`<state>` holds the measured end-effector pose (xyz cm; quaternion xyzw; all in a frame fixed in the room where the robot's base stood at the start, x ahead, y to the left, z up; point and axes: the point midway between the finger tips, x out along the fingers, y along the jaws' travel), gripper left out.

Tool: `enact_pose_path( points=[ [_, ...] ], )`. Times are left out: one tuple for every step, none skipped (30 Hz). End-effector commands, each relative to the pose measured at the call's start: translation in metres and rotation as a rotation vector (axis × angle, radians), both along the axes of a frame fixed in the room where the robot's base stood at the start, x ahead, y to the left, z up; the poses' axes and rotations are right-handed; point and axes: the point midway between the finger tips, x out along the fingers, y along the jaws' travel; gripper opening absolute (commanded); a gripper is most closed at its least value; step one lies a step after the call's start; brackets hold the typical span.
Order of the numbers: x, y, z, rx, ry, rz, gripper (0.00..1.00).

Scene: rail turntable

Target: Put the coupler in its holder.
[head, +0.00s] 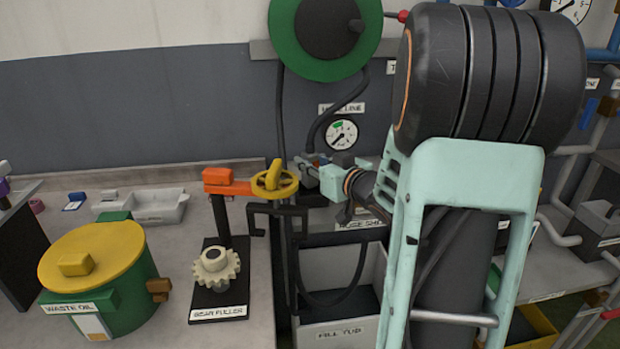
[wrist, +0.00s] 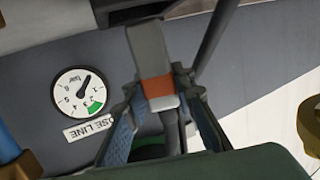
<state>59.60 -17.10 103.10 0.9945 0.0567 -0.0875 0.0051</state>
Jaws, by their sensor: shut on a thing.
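My gripper (head: 322,172) reaches left in front of the back wall, below the pressure gauge (head: 341,133). In the wrist view, the fingers of my gripper (wrist: 158,84) are shut on the coupler (wrist: 150,55), a grey piece with an orange band. A dark hose runs from it between the fingers. The coupler is held up in the air, clear of the bench. A label starting "HOSE SH" (head: 362,224) shows below my gripper, partly hidden by my arm. I cannot make out the holder itself for certain.
A green hose reel (head: 309,45) hangs above on the wall. The gear puller (head: 225,205), with an orange arm and yellow handwheel (head: 275,182), stands close left of my gripper. A waste oil pot (head: 130,275) is farther left. The fill tub (head: 340,312) is below.

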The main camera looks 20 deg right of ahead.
Motion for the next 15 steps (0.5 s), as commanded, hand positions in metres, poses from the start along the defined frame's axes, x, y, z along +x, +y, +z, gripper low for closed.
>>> enact_pose_path(
  points=[
    [0.000,0.000,-0.007,0.003,0.002,-0.001,0.00],
    [0.000,0.000,-0.012,0.004,0.003,-0.001,0.00],
    [0.000,0.000,-0.019,0.003,0.003,0.000,0.00],
    [0.000,0.000,-0.023,0.004,0.003,0.000,0.00],
    [0.000,0.000,-0.028,0.005,0.003,0.000,0.00],
    [0.000,0.000,-0.032,0.003,0.003,-0.001,0.00],
    [0.000,0.000,-0.034,0.002,0.002,0.000,0.00],
    [0.000,0.000,-0.035,0.002,0.001,0.000,0.00],
    [0.000,0.000,-0.034,0.001,0.000,0.000,0.00],
    [0.000,0.000,-0.033,0.000,-0.001,0.000,0.00],
    [0.000,0.000,-0.033,0.000,-0.001,0.000,0.00],
    [0.000,0.000,-0.033,0.000,-0.001,0.000,0.00],
    [0.000,0.000,-0.033,0.000,-0.001,0.000,0.00],
    [0.000,0.000,-0.033,0.000,-0.001,0.000,0.00],
    [0.000,0.000,-0.034,0.000,0.000,0.000,0.00]
  ],
)
